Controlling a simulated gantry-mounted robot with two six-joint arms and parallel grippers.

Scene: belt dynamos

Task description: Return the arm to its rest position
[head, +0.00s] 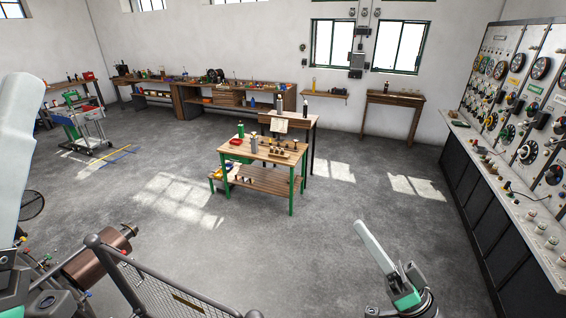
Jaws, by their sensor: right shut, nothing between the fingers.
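My right arm rises at the bottom right of the head view, with a pale link and a green band at its joint. My right gripper (411,270) is small and grey beside that link. It is shut and empty, above bare floor and well apart from any table. Its fingertips are small and partly lost against the arm. My left arm shows as a large pale link at the left edge. I cannot make out a left gripper.
A mesh guard (178,298) with a dark rail and a brown roller (97,255) stand at the bottom left. A green-legged table (262,151) holds bottles and small parts in the middle. A control panel (522,95) lines the right wall. The grey floor (300,245) between is clear.

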